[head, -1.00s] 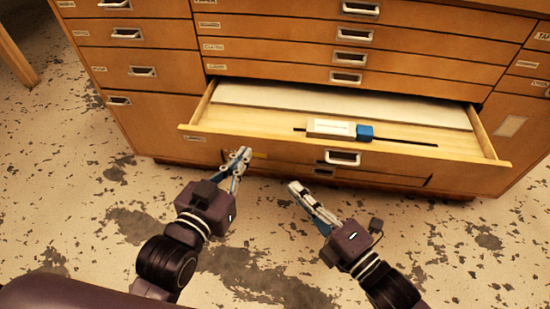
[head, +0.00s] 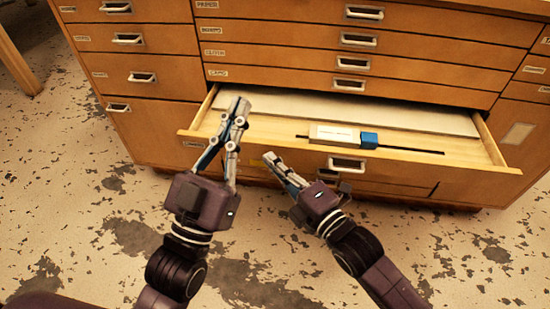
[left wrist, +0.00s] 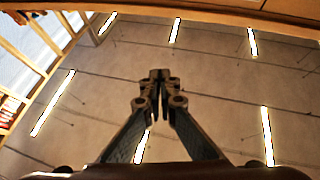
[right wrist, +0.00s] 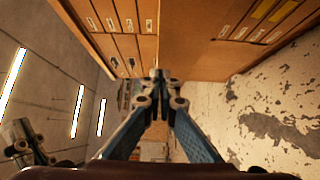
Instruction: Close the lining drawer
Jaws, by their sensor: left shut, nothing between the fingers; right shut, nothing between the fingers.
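The open drawer (head: 400,163) sticks out low in the wooden cabinet, below several shut shallow drawers. Its label is too small to read for sure. It has a metal handle (head: 346,164) on its front. A pale sheet lies at the back of it, and a white and blue box (head: 345,136) with a dark rod lies in front of the sheet. My left gripper (head: 238,108) is shut and empty, and in the head view it overlaps the drawer's left part. My right gripper (head: 270,158) is shut and empty, and shows just in front of the drawer face, left of the handle. Contact cannot be told.
The cabinet (head: 160,100) has columns of shut drawers on both sides. A wooden leg (head: 18,65) stands at the upper left. The speckled floor (head: 480,250) in front is clear. My right wrist view shows my left gripper (right wrist: 25,140) at its left edge.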

